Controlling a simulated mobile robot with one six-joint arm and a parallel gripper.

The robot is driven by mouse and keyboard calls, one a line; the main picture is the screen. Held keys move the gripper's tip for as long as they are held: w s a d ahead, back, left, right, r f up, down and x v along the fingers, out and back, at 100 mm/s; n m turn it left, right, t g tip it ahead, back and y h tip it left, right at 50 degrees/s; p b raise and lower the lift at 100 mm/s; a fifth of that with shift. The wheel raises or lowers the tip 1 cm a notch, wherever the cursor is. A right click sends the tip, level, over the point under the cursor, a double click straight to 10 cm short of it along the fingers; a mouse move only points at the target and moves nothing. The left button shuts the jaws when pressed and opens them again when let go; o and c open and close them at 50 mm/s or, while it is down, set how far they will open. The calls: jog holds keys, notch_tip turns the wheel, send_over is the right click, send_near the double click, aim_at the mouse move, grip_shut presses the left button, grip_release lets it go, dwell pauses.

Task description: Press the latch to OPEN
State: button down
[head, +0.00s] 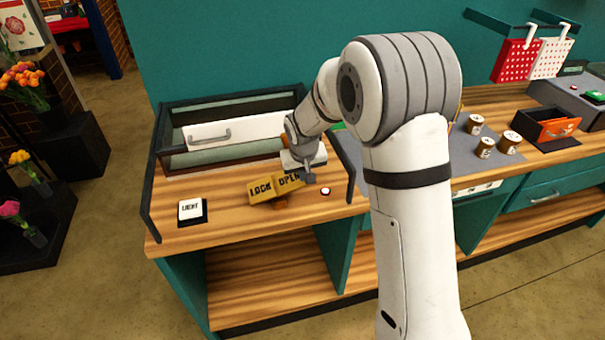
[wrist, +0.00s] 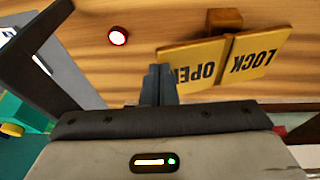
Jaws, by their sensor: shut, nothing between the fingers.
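The latch (head: 266,191) is a yellow rocker plate with a LOCK half on the left and an OPEN half on the right, on a small wooden block on the counter. In the head view the LOCK half looks higher and faces forward. My gripper (head: 309,178) is shut and empty, at the outer end of the OPEN half. In the wrist view the latch (wrist: 243,62) is upside down, and my gripper's fingertips (wrist: 158,72) overlap the edge of the OPEN half, hiding its last letter. I cannot tell whether they touch it.
A small red-lit round button (head: 325,191) sits right of the latch, close to my gripper. A LIGHT switch (head: 191,210) is at the left. Behind the latch stands a glass case (head: 160,140) with a white drawer front (head: 235,132). Counter between LIGHT switch and latch is clear.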

jog(key=shift+d+f+b, duration=0.15)
jog(key=shift+f+b, duration=0.15)
jog(key=shift+b, duration=0.05)
jog(key=f+b, duration=0.1)
jog(key=d+f+b, duration=0.1)
jog(key=b, duration=0.1)
jog(key=f+b, duration=0.1)
jog(key=b, duration=0.1)
jog(key=shift+w+d+f, duration=0.2)
jog(key=shift+w+f, duration=0.05)
jog(key=shift+f, duration=0.05)
jog(key=shift+r, duration=0.1)
dwell(0.4)
jog(key=shift+d+r, duration=0.15)
jog(key=shift+r, duration=0.25)
jog(key=s+d+r, duration=0.1)
jog(key=d+r, duration=0.4)
jog(key=r, duration=0.6)
jog(key=shift+s+r, duration=0.25)
jog(key=shift+r, duration=0.15)
